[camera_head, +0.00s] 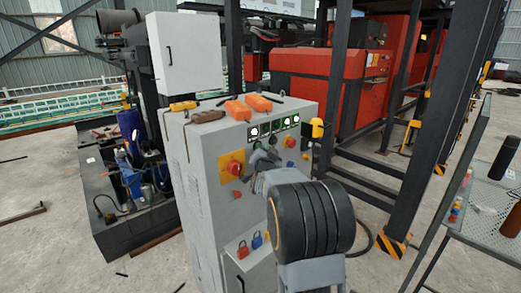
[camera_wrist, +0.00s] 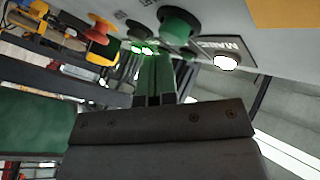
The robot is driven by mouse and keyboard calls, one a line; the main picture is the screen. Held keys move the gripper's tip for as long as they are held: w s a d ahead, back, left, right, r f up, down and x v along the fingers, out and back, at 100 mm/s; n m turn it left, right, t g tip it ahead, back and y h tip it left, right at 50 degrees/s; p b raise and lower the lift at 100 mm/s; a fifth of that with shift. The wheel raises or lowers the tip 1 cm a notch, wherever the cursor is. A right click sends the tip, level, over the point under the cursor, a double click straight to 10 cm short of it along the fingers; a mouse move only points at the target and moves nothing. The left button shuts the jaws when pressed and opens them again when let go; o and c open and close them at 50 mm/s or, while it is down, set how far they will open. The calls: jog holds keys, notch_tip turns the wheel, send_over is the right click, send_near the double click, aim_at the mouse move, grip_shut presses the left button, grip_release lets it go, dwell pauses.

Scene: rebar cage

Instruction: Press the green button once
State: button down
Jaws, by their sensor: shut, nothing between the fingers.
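The green button (camera_wrist: 178,26) is a round, dark green cap on the grey panel, at the top centre of the wrist view. My gripper (camera_wrist: 155,60) is shut and empty, its fingertips just below and left of the button in that view. I cannot tell whether they touch it. In the head view my gripper (camera_head: 262,158) is close to the front of the grey control cabinet (camera_head: 205,160). I cannot make out the green button there; my gripper and arm cover part of the panel.
A white lamp (camera_wrist: 227,62) and a red-orange button (camera_wrist: 102,27) flank the green button. The panel also carries a red knob on a yellow plate (camera_head: 226,177) and a yellow device (camera_head: 317,128). Orange boxes (camera_head: 238,110) lie on the cabinet top. A mesh table (camera_head: 485,225) stands at right.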

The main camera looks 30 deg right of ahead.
jog(key=shift+w+a+r, duration=0.15)
jog(key=shift+w+r, duration=0.15)
jog(key=shift+r, duration=0.4)
dwell(1.3)
jog(key=shift+a+f, duration=0.1)
jog(key=shift+f, duration=0.1)
dwell(0.6)
jog(key=shift+s+r+b, duration=0.1)
jog(key=shift+r+b, duration=0.25)
jog(key=shift+b, duration=0.2)
jog(key=s+b, duration=0.1)
jog(key=s+f+b, duration=0.1)
jog(key=s+d+b, duration=0.1)
jog(key=b, duration=0.1)
jog(key=shift+s+f, duration=0.25)
jog(key=shift+f, duration=0.1)
dwell(0.5)
